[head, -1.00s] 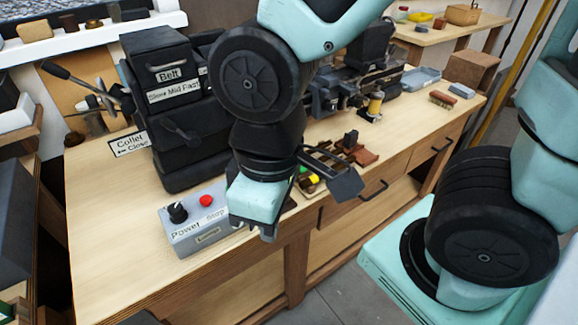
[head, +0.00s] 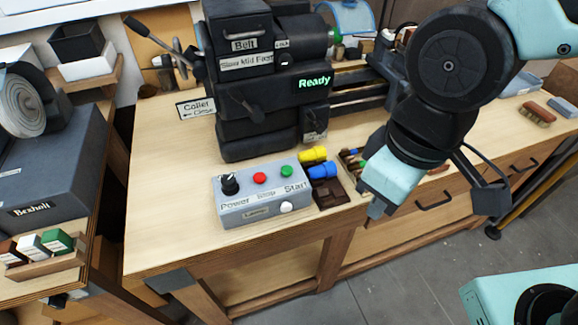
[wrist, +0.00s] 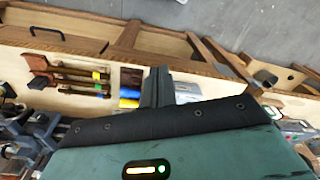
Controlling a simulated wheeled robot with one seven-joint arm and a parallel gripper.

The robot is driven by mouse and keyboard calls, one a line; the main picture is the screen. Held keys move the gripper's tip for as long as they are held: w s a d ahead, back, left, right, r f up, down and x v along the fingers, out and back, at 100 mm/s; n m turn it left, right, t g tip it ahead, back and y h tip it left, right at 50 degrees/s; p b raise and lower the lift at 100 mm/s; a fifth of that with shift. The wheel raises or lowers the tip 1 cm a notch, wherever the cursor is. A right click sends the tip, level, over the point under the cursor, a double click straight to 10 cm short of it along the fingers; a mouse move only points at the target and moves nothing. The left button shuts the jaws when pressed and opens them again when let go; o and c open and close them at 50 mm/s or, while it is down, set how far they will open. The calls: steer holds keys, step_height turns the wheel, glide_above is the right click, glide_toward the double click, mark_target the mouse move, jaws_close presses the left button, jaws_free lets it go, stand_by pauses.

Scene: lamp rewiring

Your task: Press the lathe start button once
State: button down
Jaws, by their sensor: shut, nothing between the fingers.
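The grey control box (head: 238,213) sits near the front edge of the wooden bench. On its top are a black Power knob (head: 230,184), a red Stop button (head: 260,177) and the green Start button (head: 287,171). A white round lamp (head: 286,207) is on its front, beside a label reading Lamp. The black lathe (head: 262,110) behind it shows a green Ready sign (head: 314,82). My gripper (head: 375,208) is shut and empty, pointing down to the right of the box, apart from it. Its fingers (wrist: 158,86) also show in the wrist view.
Yellow (head: 313,154) and blue (head: 324,171) pieces lie just right of the box, by a dark brown tray (head: 330,194). A collet lever (head: 150,35) juts out at the lathe's left. The bench top (head: 165,215) left of the box is clear.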

steer(key=w+a+f+n+t+y+p, duration=0.1)
steer(key=w+a+n+t+p, duration=0.15)
steer(key=w, duration=0.45)
steer(key=w+a+f+n+t+y+p, duration=0.1)
steer(key=w+a+n+y+p, duration=0.2)
steer(key=w, duration=0.5)
steer(key=n+y+p, duration=0.2)
steer(key=n+y, duration=0.1)
steer(key=n, duration=0.4)
glide_above(292, 171)
step_height(292, 171, down, 3)
steer(key=shift+f+t, duration=0.2)
steer(key=shift+t, duration=0.25)
steer(key=shift+f+b, duration=0.1)
steer(key=shift+b, duration=0.2)
step_height(292, 171, down, 8)
steer(key=b, duration=0.5)
steer(key=shift+b, duration=0.35)
steer(key=shift+f+b, duration=0.3)
steer(key=shift+b, duration=0.1)
steer(key=shift+f, duration=0.1)
steer(key=shift+f+b, duration=0.3)
steer(key=shift+b, duration=0.25)
